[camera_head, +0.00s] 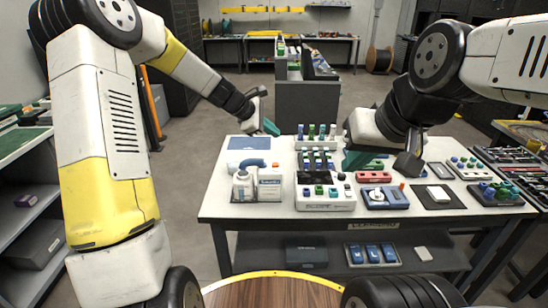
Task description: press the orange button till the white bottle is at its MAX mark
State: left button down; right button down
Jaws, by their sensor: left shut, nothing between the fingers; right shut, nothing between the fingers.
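The white bottle (242,187) stands upright at the front left of the table, under a blue curved spout. A white dispenser box (269,190) stands right beside it. A small orange spot on top of the box (275,165) looks like the orange button. The bottle's MAX mark and liquid level are too small to read. My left gripper (270,127) is shut and empty, above the table's back edge, behind the dispenser and apart from it. My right gripper (350,160) is shut and empty, over the middle of the table, right of the dispenser.
Racks of colored-capped vials (317,160) stand right of the dispenser. A blue mat (248,143) lies at the back left. A blue device (385,198), a black mat (440,203) and small trays fill the right side. A lower shelf (450,254) holds blue items.

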aim_at(273, 165)
pick_arm(q)
jog(key=shift+f, duration=4.4)
jog(key=shift+f, duration=0.15)
jog(key=shift+f, duration=0.25)
jog(key=shift+f, duration=0.5)
jog(key=shift+r, duration=0.9)
jog(key=shift+r, duration=2.5)
